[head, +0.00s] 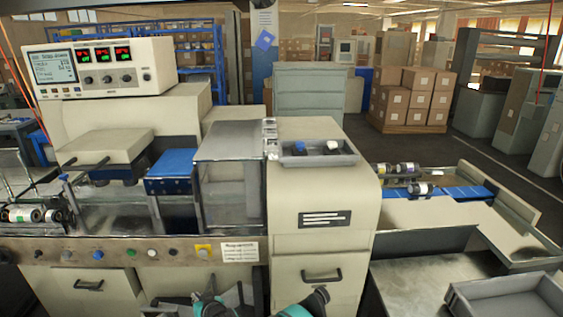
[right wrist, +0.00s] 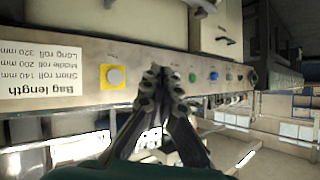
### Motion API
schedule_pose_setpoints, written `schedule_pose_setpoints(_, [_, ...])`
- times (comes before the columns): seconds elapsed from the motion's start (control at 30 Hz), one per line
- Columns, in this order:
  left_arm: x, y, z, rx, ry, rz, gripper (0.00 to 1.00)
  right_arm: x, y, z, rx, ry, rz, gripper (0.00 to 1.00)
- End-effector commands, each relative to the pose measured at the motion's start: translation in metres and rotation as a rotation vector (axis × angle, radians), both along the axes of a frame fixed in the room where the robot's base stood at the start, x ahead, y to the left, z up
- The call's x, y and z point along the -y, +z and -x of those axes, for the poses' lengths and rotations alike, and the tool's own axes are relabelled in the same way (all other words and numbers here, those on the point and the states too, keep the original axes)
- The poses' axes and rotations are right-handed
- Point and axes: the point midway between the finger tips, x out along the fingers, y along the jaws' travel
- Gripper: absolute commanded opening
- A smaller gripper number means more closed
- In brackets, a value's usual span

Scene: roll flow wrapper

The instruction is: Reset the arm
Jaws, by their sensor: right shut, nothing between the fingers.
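My right gripper (right wrist: 161,78) is shut and empty. In the head view the right gripper (head: 208,296) shows only in part at the bottom edge, below the yellow button (head: 204,251). I cannot tell how far its tips are from the panel. My left gripper is not in view.
The flow wrapper carries a control box (head: 100,68) with red displays. A grey tray (head: 315,158) with small items stands on its cabinet (head: 323,200). Rolls (head: 420,188) lie by the right-hand blue belt (head: 465,192). An empty grey bin (head: 505,298) is at lower right.

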Motion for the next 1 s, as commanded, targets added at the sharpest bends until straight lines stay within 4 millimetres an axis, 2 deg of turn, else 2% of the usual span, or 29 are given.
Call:
schedule_pose_setpoints(0.27, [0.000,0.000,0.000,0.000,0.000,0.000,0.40,0.038,0.036,-0.008,-0.016,-0.039,0.029,0.00])
schedule_pose_setpoints(0.47, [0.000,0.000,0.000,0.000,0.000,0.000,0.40,0.084,0.075,-0.010,-0.037,-0.085,0.062,0.00])
schedule_pose_setpoints(0.57, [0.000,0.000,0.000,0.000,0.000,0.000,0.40,0.117,0.100,-0.006,-0.054,-0.118,0.083,0.00])
schedule_pose_setpoints(0.67, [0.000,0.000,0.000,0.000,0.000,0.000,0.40,0.163,0.130,0.005,-0.078,-0.162,0.111,0.00])
schedule_pose_setpoints(0.77, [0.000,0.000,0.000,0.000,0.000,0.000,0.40,0.214,0.157,0.025,-0.107,-0.210,0.144,0.00])
schedule_pose_setpoints(0.87, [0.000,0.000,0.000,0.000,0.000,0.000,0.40,0.263,0.179,0.052,-0.137,-0.258,0.174,0.00])
schedule_pose_setpoints(1.0, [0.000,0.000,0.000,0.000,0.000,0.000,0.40,0.325,0.198,0.101,-0.185,-0.325,0.212,0.00])
